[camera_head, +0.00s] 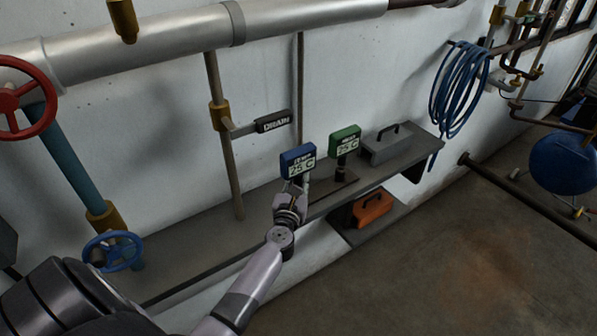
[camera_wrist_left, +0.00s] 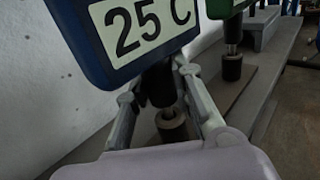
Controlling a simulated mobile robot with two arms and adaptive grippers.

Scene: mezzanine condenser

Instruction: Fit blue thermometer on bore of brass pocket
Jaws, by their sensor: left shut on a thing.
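The blue thermometer (camera_head: 298,161), a square head reading 25 C, is held upright above the wall shelf. My left gripper (camera_head: 291,193) is shut on it below the head. In the left wrist view its blue head (camera_wrist_left: 85,40) fills the upper left, with a dark collar between the fingers (camera_wrist_left: 158,88). A short brownish cylinder with a dark top, seemingly the brass pocket (camera_wrist_left: 172,126), shows just below that collar. I cannot tell whether the stem is in the bore. The pocket is hidden behind my gripper in the head view. My right gripper is out of view.
A green thermometer (camera_head: 345,140) stands upright close to the right. A grey case (camera_head: 387,147) is further along the shelf, and an orange toolbox (camera_head: 372,206) is below. The DRAIN lever (camera_head: 274,121) juts out behind, left of the blue head. A blue valve wheel (camera_head: 112,251) is at left.

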